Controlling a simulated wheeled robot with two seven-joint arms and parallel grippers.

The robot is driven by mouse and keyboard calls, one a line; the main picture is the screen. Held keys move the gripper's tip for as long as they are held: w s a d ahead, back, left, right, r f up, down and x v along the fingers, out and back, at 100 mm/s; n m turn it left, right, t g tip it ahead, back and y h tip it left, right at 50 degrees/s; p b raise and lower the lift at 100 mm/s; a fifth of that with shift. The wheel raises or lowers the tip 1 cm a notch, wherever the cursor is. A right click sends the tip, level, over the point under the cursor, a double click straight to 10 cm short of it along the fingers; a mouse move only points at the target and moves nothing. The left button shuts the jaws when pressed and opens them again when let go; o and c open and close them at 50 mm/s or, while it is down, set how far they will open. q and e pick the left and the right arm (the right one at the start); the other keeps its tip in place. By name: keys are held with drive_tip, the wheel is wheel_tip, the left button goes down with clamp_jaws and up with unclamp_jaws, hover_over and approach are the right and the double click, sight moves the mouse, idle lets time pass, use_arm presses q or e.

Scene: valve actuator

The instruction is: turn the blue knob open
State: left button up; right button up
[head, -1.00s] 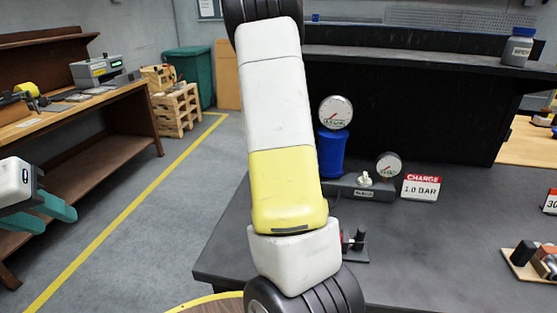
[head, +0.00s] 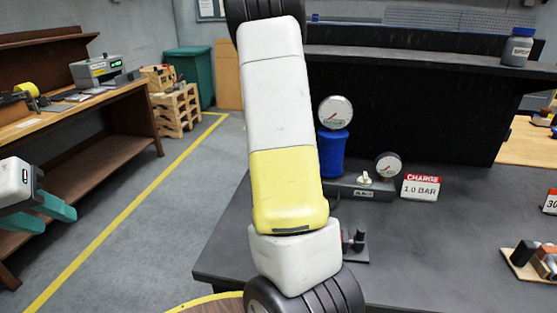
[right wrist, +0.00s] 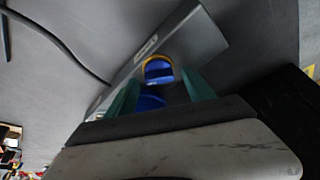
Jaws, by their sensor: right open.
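In the right wrist view, a blue knob-like part with a yellow rim (right wrist: 158,69) sits on the grey base block (right wrist: 197,42). My right gripper (right wrist: 160,88) is open, with its teal fingers spread on either side below this part; I cannot tell whether they touch it. Another blue surface (right wrist: 150,103) shows between the fingers. In the head view, a blue cylinder (head: 332,155) stands by the base block (head: 345,188), partly behind my right arm. The right gripper is hidden there. My left gripper (head: 58,219) is open and empty at the far left, away from the bench.
A large gauge (head: 336,112) is above the blue cylinder, and a smaller gauge (head: 388,165) is on the block. A white lever (head: 365,178) is between them. A "CHARGE 1.0 BAR" sign (head: 421,187) stands beside it.

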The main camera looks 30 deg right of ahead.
drive_tip(key=v, duration=0.7)
drive_tip(key=shift+r, duration=0.35)
drive_tip(key=shift+a, duration=0.15)
drive_tip(key=shift+c, duration=0.4)
